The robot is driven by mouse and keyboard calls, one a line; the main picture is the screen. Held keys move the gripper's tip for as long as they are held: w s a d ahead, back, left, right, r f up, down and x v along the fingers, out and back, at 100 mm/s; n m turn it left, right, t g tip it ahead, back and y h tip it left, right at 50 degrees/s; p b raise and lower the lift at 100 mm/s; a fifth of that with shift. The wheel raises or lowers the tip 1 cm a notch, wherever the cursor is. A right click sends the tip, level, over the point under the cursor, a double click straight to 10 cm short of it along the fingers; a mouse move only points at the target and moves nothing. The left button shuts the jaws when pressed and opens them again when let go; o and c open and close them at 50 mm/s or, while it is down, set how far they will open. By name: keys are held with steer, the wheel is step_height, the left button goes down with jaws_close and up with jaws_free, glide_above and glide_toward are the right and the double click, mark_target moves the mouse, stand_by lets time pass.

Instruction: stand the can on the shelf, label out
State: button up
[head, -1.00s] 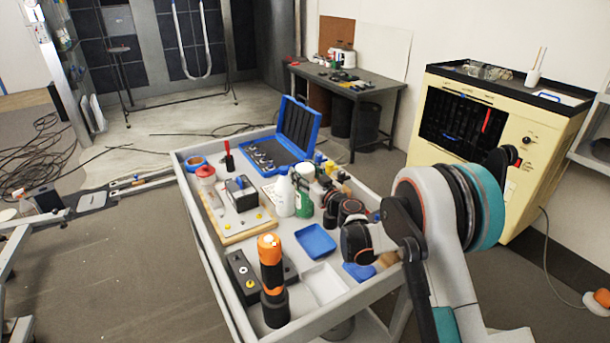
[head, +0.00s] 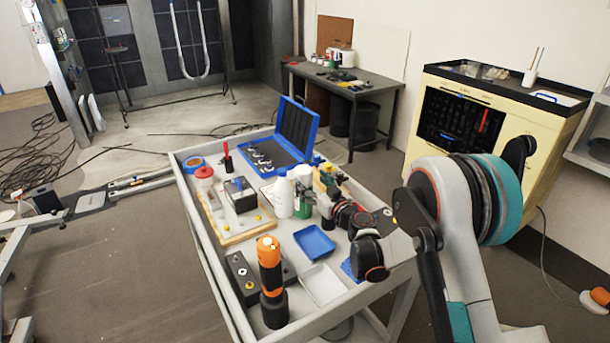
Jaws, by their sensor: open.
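A white and green can (head: 303,196) stands upright on the grey cart, next to a white bottle (head: 284,198); I take it for the task's can, but its label is too small to read. My gripper (head: 327,206) is small and partly hidden by my arm; it is low over the cart, just right of the can. It is open. I cannot tell whether it touches the can. A shelf rack (head: 60,38) with small items shows at the far left edge; I cannot tell whether it is the task's shelf.
The cart (head: 215,262) also carries a blue open case (head: 293,125), a blue tray (head: 314,241), a white tray (head: 323,285) and an orange-black flashlight (head: 270,270). A yellow cabinet (head: 535,125) stands at right. Cables (head: 45,150) lie on the floor at left.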

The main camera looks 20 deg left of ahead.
steer(key=p+v, duration=0.1)
steer(key=v, duration=0.5)
steer(key=shift+s+d, duration=0.25)
steer(key=shift+r, duration=0.1)
